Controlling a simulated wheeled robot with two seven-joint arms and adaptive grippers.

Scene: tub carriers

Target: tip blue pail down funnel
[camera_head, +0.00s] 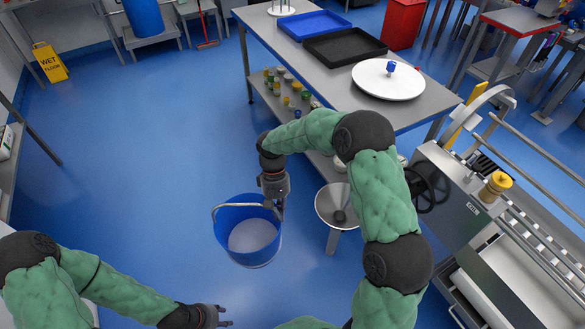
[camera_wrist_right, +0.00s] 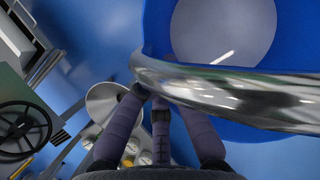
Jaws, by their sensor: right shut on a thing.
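The blue pail (camera_head: 247,247) is held in the air, a little left of the funnel in the head view. It is upright or nearly so, with pale grey contents inside. My right gripper (camera_head: 275,200) is shut on the pail's metal handle or rim; the right wrist view shows the fingers (camera_wrist_right: 160,110) against a shiny metal band, with the blue pail (camera_wrist_right: 300,40) beyond. The steel funnel (camera_head: 325,207) stands right of the pail, its mouth facing up; it also shows in the right wrist view (camera_wrist_right: 101,98). My left gripper (camera_head: 215,317) is empty, its fingers apart, at the bottom.
A steel table (camera_head: 425,102) with blue and black trays and a white round lid (camera_head: 388,84) stands behind. A machine with a black handwheel (camera_head: 428,188) is right of the funnel. A yellow wet-floor sign (camera_head: 50,62) stands far left. The floor left of the pail is clear.

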